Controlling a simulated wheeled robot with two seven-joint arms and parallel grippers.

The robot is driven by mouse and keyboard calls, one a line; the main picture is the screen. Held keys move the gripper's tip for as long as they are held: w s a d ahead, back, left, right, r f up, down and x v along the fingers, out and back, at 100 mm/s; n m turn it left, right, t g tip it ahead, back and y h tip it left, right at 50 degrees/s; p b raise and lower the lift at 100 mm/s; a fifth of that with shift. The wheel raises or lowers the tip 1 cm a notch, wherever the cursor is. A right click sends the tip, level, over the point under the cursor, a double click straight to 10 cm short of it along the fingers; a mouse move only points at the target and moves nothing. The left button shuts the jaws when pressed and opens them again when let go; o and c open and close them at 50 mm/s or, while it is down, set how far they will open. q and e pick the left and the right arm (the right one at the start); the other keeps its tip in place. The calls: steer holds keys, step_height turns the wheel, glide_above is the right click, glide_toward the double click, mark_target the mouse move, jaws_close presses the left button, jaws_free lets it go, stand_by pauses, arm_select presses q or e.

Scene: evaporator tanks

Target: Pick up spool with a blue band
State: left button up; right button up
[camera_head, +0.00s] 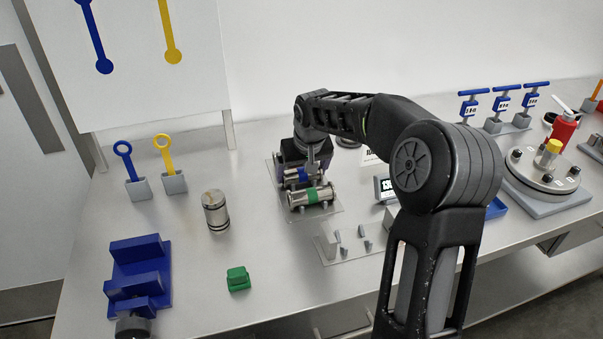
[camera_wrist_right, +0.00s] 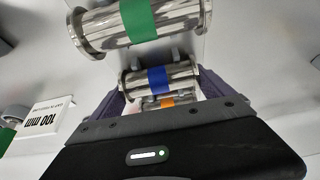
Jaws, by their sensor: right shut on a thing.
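The spool with a blue band (camera_head: 304,177) is a short metal tube with flanged ends, seen at the rack plate in the middle of the table. In the right wrist view the blue-banded spool (camera_wrist_right: 159,79) lies across between the purple fingers of my right gripper (camera_wrist_right: 163,92), one at each end. My right gripper (camera_head: 303,172) is shut on it, reaching down from behind. Whether the spool is clear of its supports I cannot tell. My left gripper is not in view.
A green-banded spool (camera_head: 312,197) lies just in front, and an orange-banded spool (camera_wrist_right: 168,102) shows behind the blue one. A clear plate with grey posts (camera_head: 352,246), a metal cylinder (camera_head: 215,210) and a green block (camera_head: 238,279) stand nearby. Bare table lies left of the rack.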

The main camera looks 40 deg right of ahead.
mark_target(302, 169)
step_height(302, 169, up, 10)
steer(key=shift+r, duration=0.1)
stand_by(0.4)
stand_by(1.1)
